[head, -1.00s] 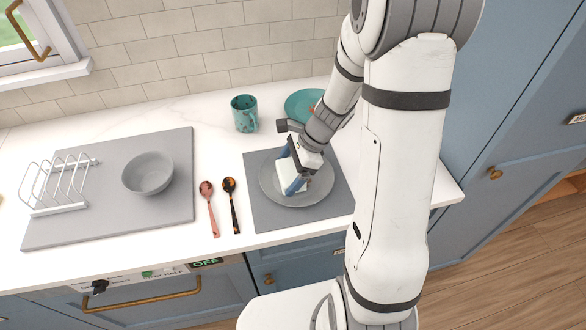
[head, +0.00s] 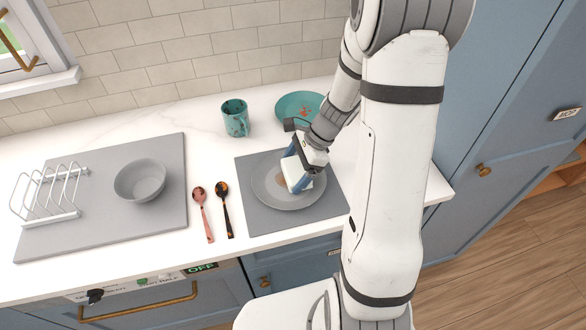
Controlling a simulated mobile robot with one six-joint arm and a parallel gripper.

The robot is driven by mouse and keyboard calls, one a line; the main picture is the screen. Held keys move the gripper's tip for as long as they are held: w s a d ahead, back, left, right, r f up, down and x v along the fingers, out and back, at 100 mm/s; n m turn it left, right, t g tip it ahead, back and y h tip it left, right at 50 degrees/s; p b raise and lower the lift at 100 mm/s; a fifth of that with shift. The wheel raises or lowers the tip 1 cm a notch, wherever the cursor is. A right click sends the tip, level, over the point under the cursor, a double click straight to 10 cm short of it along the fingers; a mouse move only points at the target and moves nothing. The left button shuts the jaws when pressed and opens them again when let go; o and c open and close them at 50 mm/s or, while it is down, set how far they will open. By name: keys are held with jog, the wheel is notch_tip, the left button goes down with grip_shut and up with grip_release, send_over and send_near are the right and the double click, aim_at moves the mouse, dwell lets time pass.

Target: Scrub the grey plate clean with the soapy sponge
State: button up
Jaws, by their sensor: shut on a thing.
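The grey plate (head: 284,200) lies on a grey mat (head: 262,220) on the white counter. A brownish stain (head: 279,175) shows on the plate's left middle part. My gripper (head: 301,176) is over the plate's right half, its blue fingers shut on a pale sponge (head: 298,183). The sponge is at the plate's surface; whether it touches cannot be told for sure. My gripper and the sponge hide part of the plate.
A teal mug (head: 235,118) and a teal plate with brownish marks (head: 299,106) stand behind the mat. Two spoons (head: 202,208) (head: 225,205) lie left of it. A grey bowl (head: 140,180) and a white rack (head: 50,192) stand on a grey board (head: 110,226).

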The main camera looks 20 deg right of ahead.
jog(key=shift+a+r+p, duration=0.1)
jog(key=shift+r+p, duration=1.85)
jog(key=shift+r, duration=0.8)
notch_tip(320, 180, up, 3)
jog(key=p, duration=0.2)
jog(key=shift+p, duration=0.35)
